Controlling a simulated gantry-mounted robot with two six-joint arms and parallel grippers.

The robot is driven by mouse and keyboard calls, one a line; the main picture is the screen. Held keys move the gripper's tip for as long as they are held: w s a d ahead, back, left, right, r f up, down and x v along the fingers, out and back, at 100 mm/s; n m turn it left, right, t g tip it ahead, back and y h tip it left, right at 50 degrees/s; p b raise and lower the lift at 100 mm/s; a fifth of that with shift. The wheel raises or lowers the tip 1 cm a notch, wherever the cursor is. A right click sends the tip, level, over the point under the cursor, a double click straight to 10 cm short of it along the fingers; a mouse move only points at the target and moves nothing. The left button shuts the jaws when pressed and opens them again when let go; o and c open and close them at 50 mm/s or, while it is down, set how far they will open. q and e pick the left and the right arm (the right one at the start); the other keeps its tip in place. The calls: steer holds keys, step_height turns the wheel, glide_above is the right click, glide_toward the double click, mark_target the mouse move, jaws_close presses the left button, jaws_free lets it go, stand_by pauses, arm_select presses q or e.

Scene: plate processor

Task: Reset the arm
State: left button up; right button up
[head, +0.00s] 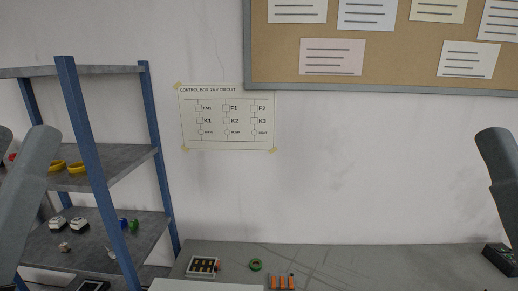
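My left arm shows as a grey link at the left edge of the head view, in front of the blue-posted shelf. My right arm shows as a grey link at the right edge, in front of the white wall. Neither arm's gripper is in the picture, so I cannot see their fingers or whether they hold anything.
A shelf rack (85,130) with blue posts stands left, holding yellow rings (77,167) and small parts. A grey bench (350,262) below carries a small tray (203,266), a green roll (255,265), orange pieces (282,282) and a dark device (499,257). Its middle right is clear.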

arm_select(q)
step_height(320, 180, up, 19)
steer(key=p, duration=1.6)
steer(key=shift+r, duration=0.15)
